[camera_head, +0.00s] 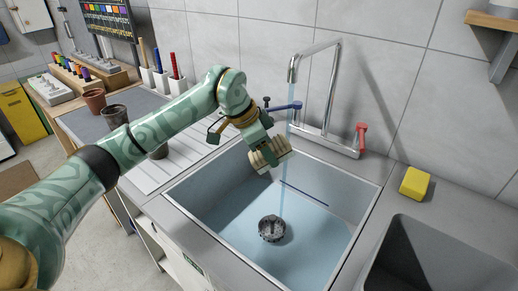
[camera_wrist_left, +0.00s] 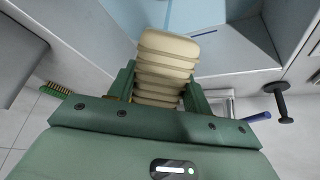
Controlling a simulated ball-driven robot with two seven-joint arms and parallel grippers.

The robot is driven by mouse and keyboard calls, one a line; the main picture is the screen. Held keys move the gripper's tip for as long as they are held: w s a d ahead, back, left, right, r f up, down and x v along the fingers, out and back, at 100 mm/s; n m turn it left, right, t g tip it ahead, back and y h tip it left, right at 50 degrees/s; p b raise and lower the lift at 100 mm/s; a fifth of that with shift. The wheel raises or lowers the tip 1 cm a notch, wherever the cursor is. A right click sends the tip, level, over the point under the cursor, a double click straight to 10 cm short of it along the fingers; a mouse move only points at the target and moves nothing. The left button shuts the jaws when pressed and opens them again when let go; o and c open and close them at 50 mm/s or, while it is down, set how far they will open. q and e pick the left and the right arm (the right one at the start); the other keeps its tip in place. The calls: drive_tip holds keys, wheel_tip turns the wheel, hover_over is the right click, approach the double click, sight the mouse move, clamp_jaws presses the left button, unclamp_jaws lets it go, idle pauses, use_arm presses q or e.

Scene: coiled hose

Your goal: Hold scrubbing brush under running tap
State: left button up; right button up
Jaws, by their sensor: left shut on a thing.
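My left gripper (camera_head: 262,146) is shut on a cream ribbed thing (camera_head: 274,155) and holds it above the sink basin (camera_head: 215,195). In the left wrist view the cream ribbed thing (camera_wrist_left: 168,58) sticks out between the fingers. I cannot tell whether it is the scrubbing brush. The stream passes close by the held thing's right end; contact is unclear. My right gripper is not in view.
The blue tap lever (camera_head: 285,106) is close above the gripper, and the red lever (camera_head: 361,130) is further right. A dark drain (camera_head: 271,228) is in the basin floor. A yellow sponge (camera_head: 414,184) lies on the right counter, beside a second, darker basin (camera_head: 425,255).

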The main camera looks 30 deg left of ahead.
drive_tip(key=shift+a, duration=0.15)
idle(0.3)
